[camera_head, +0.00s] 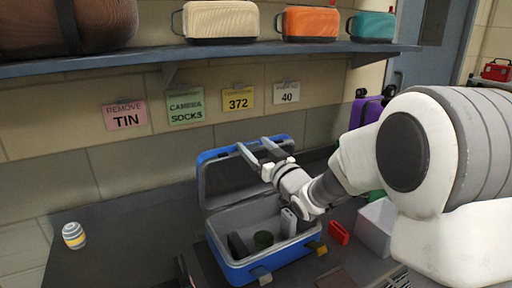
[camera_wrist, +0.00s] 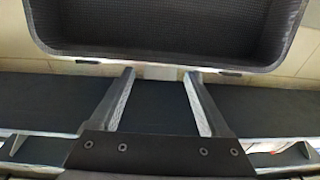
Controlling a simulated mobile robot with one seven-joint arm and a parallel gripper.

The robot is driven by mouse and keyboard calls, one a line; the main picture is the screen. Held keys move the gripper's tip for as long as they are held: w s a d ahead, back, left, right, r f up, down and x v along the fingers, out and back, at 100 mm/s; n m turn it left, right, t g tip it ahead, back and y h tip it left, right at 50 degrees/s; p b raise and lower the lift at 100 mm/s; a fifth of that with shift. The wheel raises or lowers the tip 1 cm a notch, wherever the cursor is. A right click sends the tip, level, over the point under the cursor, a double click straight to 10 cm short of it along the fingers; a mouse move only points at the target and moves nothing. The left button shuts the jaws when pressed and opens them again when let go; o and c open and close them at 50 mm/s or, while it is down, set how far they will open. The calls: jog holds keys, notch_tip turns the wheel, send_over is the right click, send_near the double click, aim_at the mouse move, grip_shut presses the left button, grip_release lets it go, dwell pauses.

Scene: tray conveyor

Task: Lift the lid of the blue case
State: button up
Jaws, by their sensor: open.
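The blue case (camera_head: 236,268) stands on the dark counter with its lid (camera_head: 203,172) raised, leaning back toward the wall. Inside the case are a dark block (camera_head: 238,245), a dark green round thing (camera_head: 263,239) and a pale upright item (camera_head: 288,222). My gripper (camera_head: 255,148) is open and empty, above the case and in front of the lid's upper part. In the wrist view, the gripper (camera_wrist: 158,75) has its fingers spread below the lid's dark lining (camera_wrist: 165,25). I cannot tell whether a finger touches the lid.
A striped jar (camera_head: 74,235) stands on the counter at left. A red item (camera_head: 338,233) and a white box (camera_head: 376,226) lie right of the case. A shelf (camera_head: 210,54) with several cases runs above, over the wall signs. The counter between jar and case is clear.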

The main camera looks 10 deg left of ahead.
jog(key=v, duration=1.7)
jog(key=shift+b, duration=0.3)
jog(key=shift+s+d, duration=0.1)
jog(key=shift+d, duration=0.05)
